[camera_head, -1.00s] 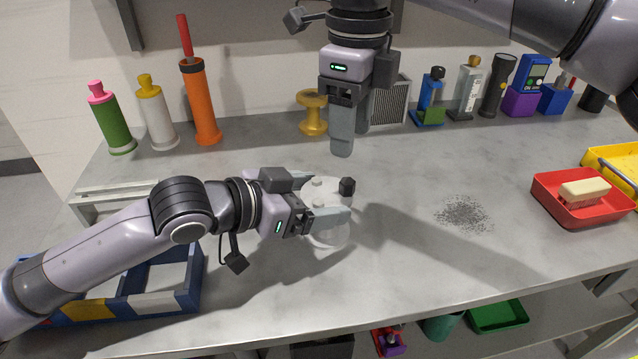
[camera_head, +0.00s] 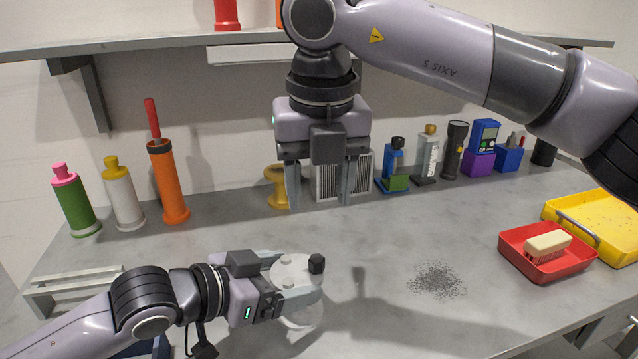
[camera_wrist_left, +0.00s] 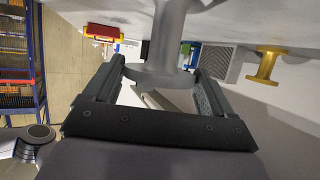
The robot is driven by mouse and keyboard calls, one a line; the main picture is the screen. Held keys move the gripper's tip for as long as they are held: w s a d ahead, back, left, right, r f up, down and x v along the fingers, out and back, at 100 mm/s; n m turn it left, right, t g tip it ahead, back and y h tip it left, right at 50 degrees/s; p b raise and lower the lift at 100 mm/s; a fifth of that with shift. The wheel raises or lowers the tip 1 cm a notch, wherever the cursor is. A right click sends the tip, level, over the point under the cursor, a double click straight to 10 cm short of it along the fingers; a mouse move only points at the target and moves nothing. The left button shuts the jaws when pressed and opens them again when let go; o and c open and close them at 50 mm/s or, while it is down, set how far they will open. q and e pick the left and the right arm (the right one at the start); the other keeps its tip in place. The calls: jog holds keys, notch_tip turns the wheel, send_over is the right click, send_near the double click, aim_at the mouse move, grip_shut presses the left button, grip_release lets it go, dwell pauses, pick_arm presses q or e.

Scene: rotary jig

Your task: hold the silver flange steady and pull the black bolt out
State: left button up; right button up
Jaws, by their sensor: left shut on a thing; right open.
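The silver flange (camera_head: 296,272) is a pale round piece standing on the table at the front centre. It also shows between the fingers in the left wrist view (camera_wrist_left: 160,74). The black bolt (camera_head: 317,263) stands upright at the flange's right side, its dark head showing above the top; its shank is hidden. My left gripper (camera_head: 297,282) reaches in from the left and is shut on the flange, a finger on each side. My right gripper (camera_head: 319,192) is open and empty. It points down, above and behind the flange, apart from the bolt.
A yellow spool-shaped piece (camera_head: 280,187) and a grey finned block (camera_head: 328,180) stand behind my right gripper. An orange cylinder (camera_head: 168,185) and bottles line the back left. A red tray (camera_head: 543,268) with a brush lies right, past dark specks (camera_head: 436,281).

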aim_at(317, 258)
jog(key=f, duration=0.4)
jog(key=w+f, duration=0.1)
jog(key=f, duration=0.7)
jog(key=shift+w, duration=0.35)
jog(key=shift+r, duration=0.1)
grip_shut()
jog(key=c, duration=0.9)
grip_release()
grip_shut()
jog(key=shift+r, duration=3.75)
